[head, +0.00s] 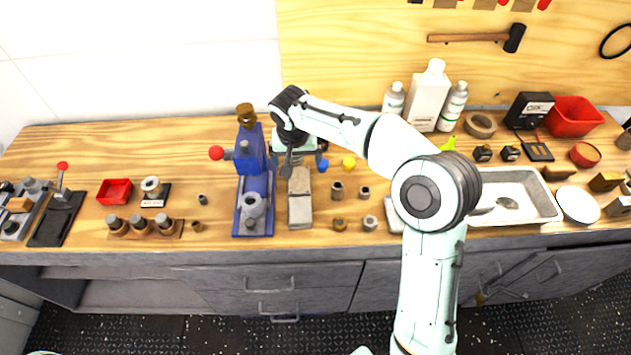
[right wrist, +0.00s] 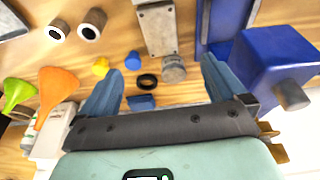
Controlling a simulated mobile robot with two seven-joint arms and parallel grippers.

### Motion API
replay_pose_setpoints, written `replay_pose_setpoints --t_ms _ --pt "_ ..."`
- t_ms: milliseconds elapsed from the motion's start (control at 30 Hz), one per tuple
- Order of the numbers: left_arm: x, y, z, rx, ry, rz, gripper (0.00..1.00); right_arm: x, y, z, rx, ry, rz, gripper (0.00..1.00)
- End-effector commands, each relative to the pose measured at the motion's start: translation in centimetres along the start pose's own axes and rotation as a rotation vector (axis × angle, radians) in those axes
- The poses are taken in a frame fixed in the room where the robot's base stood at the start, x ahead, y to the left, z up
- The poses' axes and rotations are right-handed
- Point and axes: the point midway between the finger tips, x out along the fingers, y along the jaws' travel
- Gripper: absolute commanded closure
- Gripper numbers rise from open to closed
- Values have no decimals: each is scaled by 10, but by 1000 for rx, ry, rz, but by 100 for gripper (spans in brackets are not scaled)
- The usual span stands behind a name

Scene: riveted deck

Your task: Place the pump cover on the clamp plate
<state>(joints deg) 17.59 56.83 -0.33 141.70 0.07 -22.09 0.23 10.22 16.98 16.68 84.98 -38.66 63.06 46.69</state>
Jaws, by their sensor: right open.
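A long grey metal plate, which looks like the clamp plate (head: 300,210), lies on the bench right of the blue press. It also shows in the right wrist view (right wrist: 158,27), with small holes. A short round grey part (right wrist: 174,68) stands at its far end; it may be the pump cover, but I cannot tell surely. My right gripper (head: 302,163) is over the back end of the plate. In the right wrist view its open fingers (right wrist: 170,64) are on either side of the round part, with gaps to both sides. My left gripper is not in view.
The blue press (head: 250,155) stands close left of my right gripper, with a grey part (head: 253,207) on its base. A black ring (right wrist: 149,80), a blue piece (right wrist: 141,102) and a yellow piece (head: 349,163) lie nearby.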

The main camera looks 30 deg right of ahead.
Motion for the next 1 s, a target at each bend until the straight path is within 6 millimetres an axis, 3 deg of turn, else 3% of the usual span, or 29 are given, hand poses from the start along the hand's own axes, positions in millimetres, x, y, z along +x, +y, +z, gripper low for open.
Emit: replay_pose_setpoints --t_ms 167,500,767,1000 --pt "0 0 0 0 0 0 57 6 -7 -2 -1 -4 -9 2" --pt "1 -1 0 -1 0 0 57 66 -8 -2 -1 -4 -10 2" --pt "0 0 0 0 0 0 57 86 -8 -2 -2 -2 -11 2" --pt "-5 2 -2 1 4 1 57 121 -7 1 -1 -3 -12 2"
